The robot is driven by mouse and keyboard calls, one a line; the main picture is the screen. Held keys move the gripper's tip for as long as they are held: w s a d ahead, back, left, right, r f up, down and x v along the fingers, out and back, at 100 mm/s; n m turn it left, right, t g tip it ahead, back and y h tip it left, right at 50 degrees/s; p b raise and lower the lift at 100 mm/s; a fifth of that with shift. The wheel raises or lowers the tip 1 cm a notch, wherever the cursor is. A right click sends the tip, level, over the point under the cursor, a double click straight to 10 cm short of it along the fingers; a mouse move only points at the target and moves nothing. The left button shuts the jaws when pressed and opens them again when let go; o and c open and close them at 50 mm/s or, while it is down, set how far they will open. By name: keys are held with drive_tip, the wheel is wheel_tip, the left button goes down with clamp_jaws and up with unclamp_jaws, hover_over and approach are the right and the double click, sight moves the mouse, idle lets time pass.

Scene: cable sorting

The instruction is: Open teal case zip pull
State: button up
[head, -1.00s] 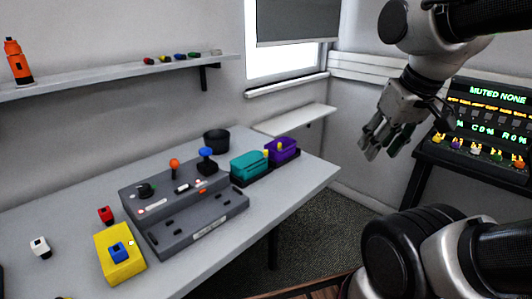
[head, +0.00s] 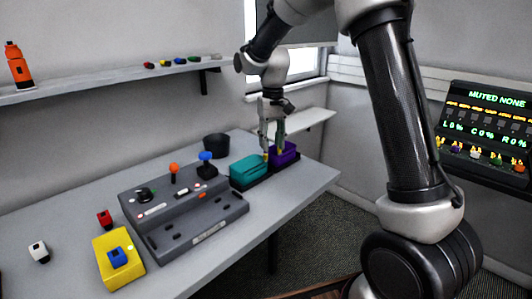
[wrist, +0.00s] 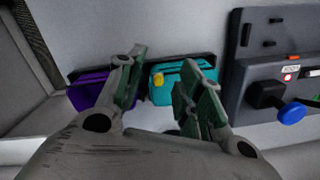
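The teal case (head: 247,171) sits in a dark holder at the back right of the table, and it also shows in the wrist view (wrist: 190,76). Its small yellow zip pull (wrist: 158,79) is on the end facing the purple case. My gripper (head: 272,147) is above the teal and purple cases. In the wrist view its two fingers (wrist: 164,60) are spread apart, with the yellow pull showing between them. Nothing is held. I cannot tell how far above the pull the fingertips are.
A purple case (head: 285,153) stands just right of the teal case, close to my gripper. A grey console (head: 160,204) with blue and orange knobs is to the left. A black cup (head: 216,146) stands behind.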

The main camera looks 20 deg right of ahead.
sight(266, 158)
drive_tip(key=w+r, duration=0.1)
drive_tip(key=w, duration=0.2)
drive_tip(key=shift+a+r+t, duration=0.4)
drive_tip(key=shift+r, duration=0.25)
drive_tip(key=shift+m, duration=0.3)
drive_tip(key=f, duration=0.7)
drive_tip(key=shift+a+f, duration=0.2)
drive_tip(key=shift+f, duration=0.15)
clamp_jaws()
